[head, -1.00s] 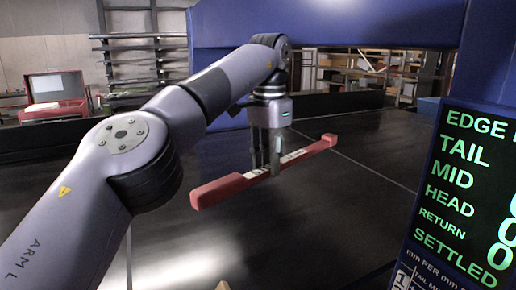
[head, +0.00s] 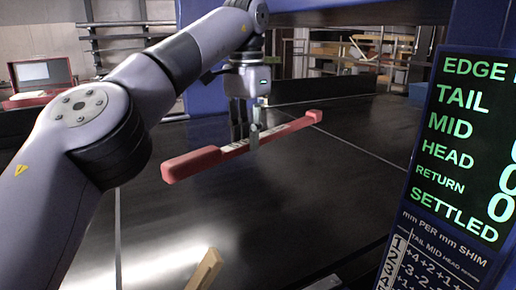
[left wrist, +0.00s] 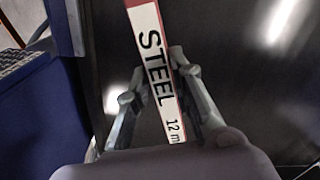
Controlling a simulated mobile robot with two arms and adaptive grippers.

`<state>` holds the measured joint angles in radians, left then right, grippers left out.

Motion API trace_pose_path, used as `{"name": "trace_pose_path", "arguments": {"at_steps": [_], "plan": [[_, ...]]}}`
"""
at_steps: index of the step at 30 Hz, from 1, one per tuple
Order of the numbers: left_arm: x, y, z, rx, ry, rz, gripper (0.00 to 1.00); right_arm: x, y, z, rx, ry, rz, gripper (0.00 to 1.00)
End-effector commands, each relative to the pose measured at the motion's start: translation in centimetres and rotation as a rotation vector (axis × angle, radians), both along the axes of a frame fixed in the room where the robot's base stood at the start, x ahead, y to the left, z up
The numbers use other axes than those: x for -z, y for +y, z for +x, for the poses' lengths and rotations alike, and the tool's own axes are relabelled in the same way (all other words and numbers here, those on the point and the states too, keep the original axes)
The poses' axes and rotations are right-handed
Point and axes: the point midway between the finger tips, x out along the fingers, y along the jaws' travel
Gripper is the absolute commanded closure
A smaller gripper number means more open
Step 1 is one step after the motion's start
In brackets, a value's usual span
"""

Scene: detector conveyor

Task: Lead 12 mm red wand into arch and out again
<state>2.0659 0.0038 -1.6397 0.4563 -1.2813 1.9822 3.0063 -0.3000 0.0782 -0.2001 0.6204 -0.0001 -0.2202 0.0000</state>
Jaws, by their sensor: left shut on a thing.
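The red wand (head: 195,162) has a white label in its middle. In the left wrist view the label on the wand (left wrist: 155,65) reads "STEEL" and "12 m", the rest cut off. My left gripper (head: 254,136) is shut on the wand near its middle and holds it above the black belt (head: 215,225). The wand's thick end points to the near left and its other end to the far right. The blue arch (head: 188,70) spans the belt behind the gripper, with a post at the right. My right gripper does not show.
A display panel (head: 465,150) with green words stands at the right, with a shim table below it. A wooden piece (head: 205,272) shows at the bottom. A red case (head: 35,80) and shelves lie in the back. The belt around the wand looks clear.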

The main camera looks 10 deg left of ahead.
Motion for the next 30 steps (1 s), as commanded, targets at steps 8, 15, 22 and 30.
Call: {"name": "trace_pose_path", "arguments": {"at_steps": [8,15,22,30], "plan": [[0.5,3.2,-2.0,-0.002,-0.005,0.001,1.00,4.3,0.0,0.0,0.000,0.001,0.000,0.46],[0.4,6.0,-4.0,-0.002,-0.003,0.000,1.00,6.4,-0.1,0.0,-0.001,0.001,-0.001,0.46],[0.2,8.6,-5.8,-0.001,-0.002,0.000,1.00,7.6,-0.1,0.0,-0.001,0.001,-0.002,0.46],[0.0,11.8,-7.9,-0.001,-0.002,-0.001,1.00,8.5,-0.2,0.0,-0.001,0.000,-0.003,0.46]]}}
